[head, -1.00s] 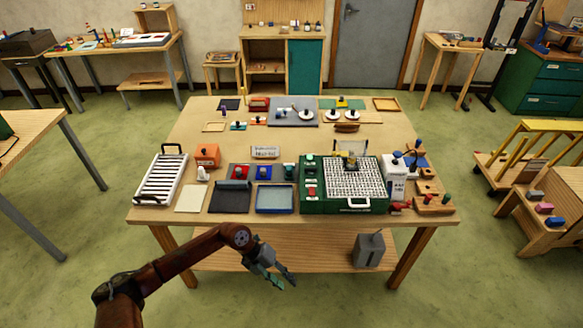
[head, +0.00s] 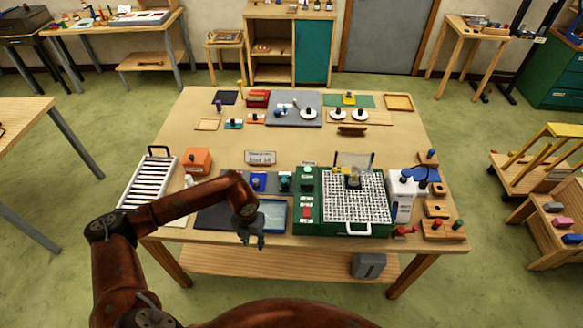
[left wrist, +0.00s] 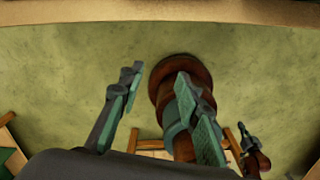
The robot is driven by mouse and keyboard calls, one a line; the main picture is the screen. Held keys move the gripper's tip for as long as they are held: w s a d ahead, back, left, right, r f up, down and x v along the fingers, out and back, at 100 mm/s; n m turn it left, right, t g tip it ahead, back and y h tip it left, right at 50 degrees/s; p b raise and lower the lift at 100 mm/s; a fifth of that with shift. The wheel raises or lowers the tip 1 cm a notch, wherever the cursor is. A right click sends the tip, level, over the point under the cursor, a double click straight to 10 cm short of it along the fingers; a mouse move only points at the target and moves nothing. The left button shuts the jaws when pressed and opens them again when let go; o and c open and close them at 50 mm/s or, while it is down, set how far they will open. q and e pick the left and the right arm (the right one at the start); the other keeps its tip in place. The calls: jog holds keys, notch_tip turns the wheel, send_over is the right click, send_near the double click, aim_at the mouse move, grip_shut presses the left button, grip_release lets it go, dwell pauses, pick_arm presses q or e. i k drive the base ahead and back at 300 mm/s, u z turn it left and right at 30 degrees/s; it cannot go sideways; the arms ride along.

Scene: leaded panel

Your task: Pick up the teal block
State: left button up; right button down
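A teal block (head: 285,184) with a dark knob stands at the right of a row on the table, beside a blue block (head: 258,182). My left forearm covers the left of that row. My left gripper (head: 250,242) hangs at the table's front edge, in front of the blue-rimmed tray and apart from the teal block. In the left wrist view its fingers (left wrist: 160,85) are spread with nothing between them, above the floor. A small dark gripper-like shape on a dark red link, seemingly my right gripper (left wrist: 248,140), shows there; its opening is unclear.
The blue-rimmed tray (head: 272,217) lies in front of the teal block. A green case (head: 307,212) with a white grid stands just right of it. A white slatted rack (head: 148,183) is at left. A smaller teal piece (head: 233,123) lies farther back. The table's middle is fairly clear.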

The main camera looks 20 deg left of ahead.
aim_at(285, 179)
jog(key=i, duration=1.15)
